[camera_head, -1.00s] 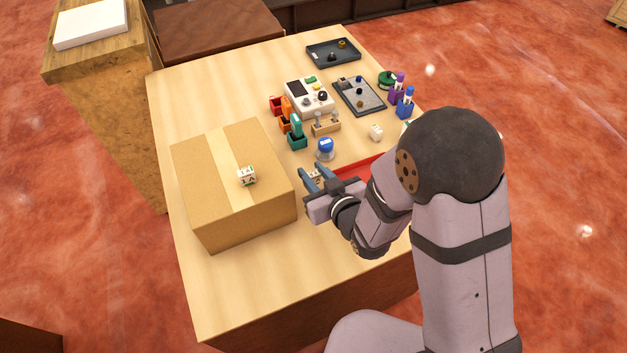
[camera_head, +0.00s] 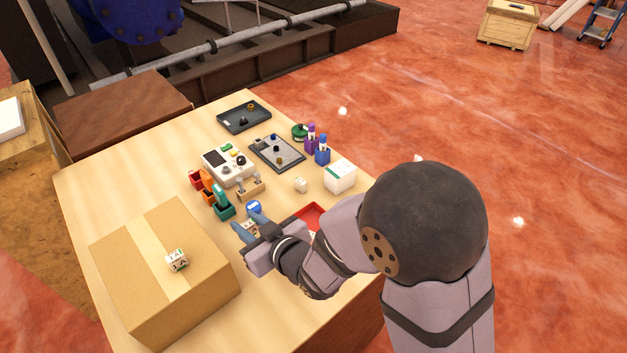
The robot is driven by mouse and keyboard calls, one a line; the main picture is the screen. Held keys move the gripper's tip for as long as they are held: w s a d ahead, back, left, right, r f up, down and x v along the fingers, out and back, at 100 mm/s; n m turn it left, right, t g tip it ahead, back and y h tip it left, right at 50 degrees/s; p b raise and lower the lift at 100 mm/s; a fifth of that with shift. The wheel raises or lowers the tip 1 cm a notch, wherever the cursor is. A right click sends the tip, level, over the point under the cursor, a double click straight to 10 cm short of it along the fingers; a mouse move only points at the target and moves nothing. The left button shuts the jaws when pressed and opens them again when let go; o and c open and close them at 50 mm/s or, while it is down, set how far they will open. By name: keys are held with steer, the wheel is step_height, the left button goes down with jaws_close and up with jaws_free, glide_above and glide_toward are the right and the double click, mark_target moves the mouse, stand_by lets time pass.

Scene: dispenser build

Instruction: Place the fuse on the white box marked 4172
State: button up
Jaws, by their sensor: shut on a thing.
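My gripper (camera_head: 250,225) is over the table, right of the cardboard box. It is shut on a small pale thing (camera_head: 251,228), mostly hidden between the blue-grey fingers; I cannot tell for certain that it is the fuse. A white box (camera_head: 340,177) with a greenish mark on top stands at the table's right edge, beyond my gripper and to its right. Its writing is too small to read.
The cardboard box (camera_head: 135,280) has a small white, marked cube (camera_head: 177,260) on top. Red, orange and teal holders (camera_head: 222,206), a white device (camera_head: 228,166), a grey tray (camera_head: 277,153) and a red tray (camera_head: 310,213) crowd the table. The table's left part (camera_head: 95,185) is clear.

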steer(key=w+d+f+m+t+h, duration=0.1)
steer(key=w+d+m+t+h, duration=0.15)
steer(key=w+d, duration=0.6)
step_height(320, 180, up, 8)
steer(key=m+h, duration=0.2)
glide_above(341, 168)
steer(key=shift+a+r+t+b, duration=0.15)
steer(key=shift+t+b, duration=0.1)
steer(key=shift+b, duration=0.2)
steer(key=shift+f+p, duration=0.75)
steer(key=shift+f, duration=4.25)
